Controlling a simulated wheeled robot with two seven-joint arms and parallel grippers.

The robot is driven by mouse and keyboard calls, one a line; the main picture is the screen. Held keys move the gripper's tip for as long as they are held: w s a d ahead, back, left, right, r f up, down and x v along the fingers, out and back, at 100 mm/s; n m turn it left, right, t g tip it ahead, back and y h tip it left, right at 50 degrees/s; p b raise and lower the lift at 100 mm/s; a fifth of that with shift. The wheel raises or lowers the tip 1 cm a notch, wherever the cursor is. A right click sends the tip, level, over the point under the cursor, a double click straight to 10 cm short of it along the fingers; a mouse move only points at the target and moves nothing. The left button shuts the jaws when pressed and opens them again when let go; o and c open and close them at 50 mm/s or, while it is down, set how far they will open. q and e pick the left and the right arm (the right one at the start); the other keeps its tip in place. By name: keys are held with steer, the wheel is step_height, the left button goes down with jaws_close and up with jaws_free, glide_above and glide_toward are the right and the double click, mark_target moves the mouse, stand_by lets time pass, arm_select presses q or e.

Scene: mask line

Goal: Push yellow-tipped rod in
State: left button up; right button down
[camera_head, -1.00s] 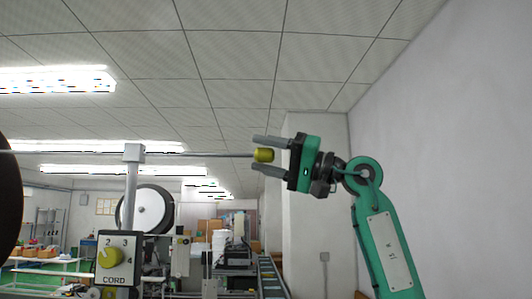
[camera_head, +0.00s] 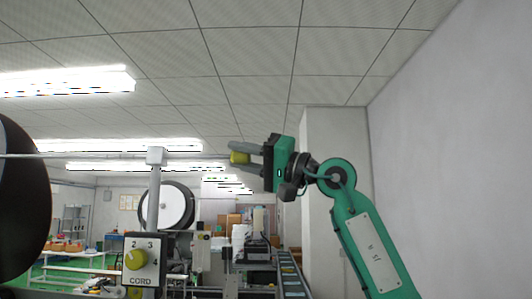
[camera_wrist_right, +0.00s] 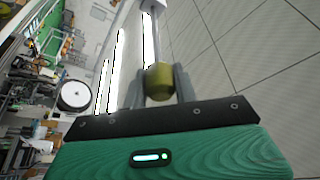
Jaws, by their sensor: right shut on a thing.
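A thin grey rod (camera_head: 100,156) runs level across the head view from a large black disc on the left, through a grey block on a post, to a yellow tip (camera_head: 240,158). My right gripper (camera_head: 246,157) is shut on the yellow tip, with its fingers on either side of it. In the right wrist view the yellow tip (camera_wrist_right: 158,82) sits between the two grey fingers (camera_wrist_right: 160,88), and the rod runs away from it to the pale block. My left gripper is not in view.
The grey block (camera_head: 156,155) stands on a post above a CORD dial box (camera_head: 141,259) with a yellow knob. The black disc (camera_head: 22,200) is at the left edge. A white reel (camera_head: 165,207) and a conveyor (camera_head: 290,275) stand behind. A wall is at right.

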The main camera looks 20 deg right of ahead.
steer(key=shift+r, duration=0.1)
steer(key=c, duration=1.5)
jaws_free()
steer(key=o, duration=0.4)
steer(key=shift+a, duration=0.1)
steer(key=shift+c, duration=0.2)
steer(key=shift+o, duration=0.2)
steer(key=shift+w+a, duration=0.15)
steer(key=b+v, duration=0.6)
steer(key=v, duration=0.8)
steer(key=shift+w, duration=0.1)
